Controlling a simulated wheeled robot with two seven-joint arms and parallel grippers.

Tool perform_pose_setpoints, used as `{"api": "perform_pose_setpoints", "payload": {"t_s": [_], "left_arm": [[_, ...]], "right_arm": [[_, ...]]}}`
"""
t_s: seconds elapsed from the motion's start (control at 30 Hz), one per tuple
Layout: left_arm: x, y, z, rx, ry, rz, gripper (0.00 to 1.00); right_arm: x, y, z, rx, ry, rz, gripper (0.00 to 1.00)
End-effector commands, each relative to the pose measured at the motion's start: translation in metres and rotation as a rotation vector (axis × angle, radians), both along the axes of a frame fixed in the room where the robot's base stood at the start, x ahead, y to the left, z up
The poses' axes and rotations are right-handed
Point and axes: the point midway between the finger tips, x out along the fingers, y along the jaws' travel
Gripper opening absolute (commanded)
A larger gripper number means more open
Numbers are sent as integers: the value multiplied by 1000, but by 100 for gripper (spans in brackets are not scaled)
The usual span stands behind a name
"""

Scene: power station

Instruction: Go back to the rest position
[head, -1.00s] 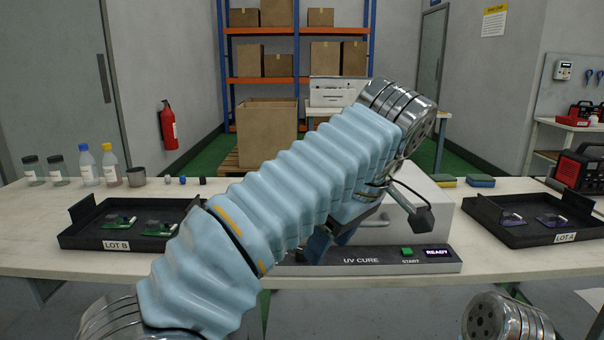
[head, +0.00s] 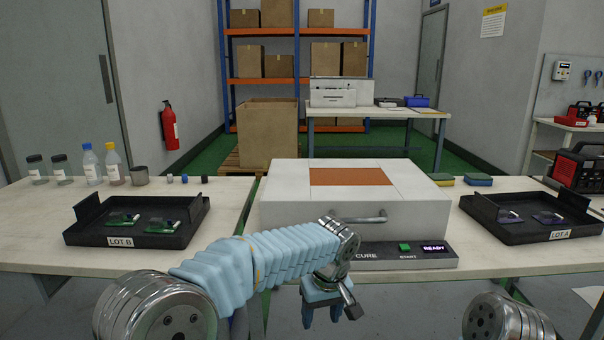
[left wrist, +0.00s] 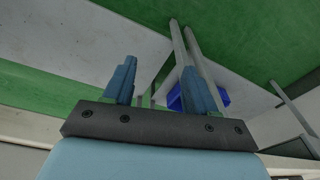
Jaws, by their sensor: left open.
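My left gripper (head: 322,312) hangs in front of the table's front edge, below the UV cure box, with its blue fingers pointing down. It is open and empty. In the left wrist view its two fingers (left wrist: 160,88) stand apart with nothing between them. My left arm (head: 270,258) is bent low across the picture and hides part of the cure panel's label. My right gripper is not in view; only a metal joint of my right arm (head: 505,318) shows at the bottom right.
The closed white UV cure box (head: 300,215) stands on the table (head: 30,225), its panel lit READY. The LOT B tray (head: 85,235) is at left and the LOT A tray (head: 500,233) at right, each holding boards. Bottles (head: 90,165) stand at back left. Floor shows before the table.

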Motion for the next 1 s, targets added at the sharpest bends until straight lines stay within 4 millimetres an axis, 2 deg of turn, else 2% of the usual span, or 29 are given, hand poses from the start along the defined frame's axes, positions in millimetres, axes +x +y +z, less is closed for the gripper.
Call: {"api": "perform_pose_setpoints", "payload": {"t_s": [0.03,0.07,0.1,0.17,0.2,0.27,0.3,0.37,0.4,0.5,0.63,0.73,1.0], "left_arm": [[0,11,-42,-26,46,-39,56],[-1,17,-68,-53,70,-69,56],[-6,25,-102,-94,99,-106,56],[-18,38,-152,-163,131,-155,56],[-31,48,-184,-211,148,-180,56],[-54,63,-229,-285,161,-204,56],[-73,74,-255,-332,162,-212,56],[-105,90,-288,-390,150,-213,56],[-127,101,-306,-418,138,-210,56],[-175,123,-332,-452,98,-191,56],[-214,141,-343,-448,61,-177,56],[-225,146,-345,-439,46,-173,56],[-225,146,-345,-439,46,-173,56]], "right_arm": [[0,0,0,0,0,0,57],[0,0,0,0,0,0,57],[0,0,0,0,0,0,57],[0,0,0,0,0,0,57],[0,0,0,0,0,0,57],[0,0,0,0,0,0,57],[0,0,0,0,0,0,57],[0,0,0,0,0,0,57],[0,0,0,0,0,0,57],[0,0,0,0,0,0,57],[0,0,0,0,0,0,57],[0,0,0,0,0,0,57],[0,0,0,0,0,0,57]]}}
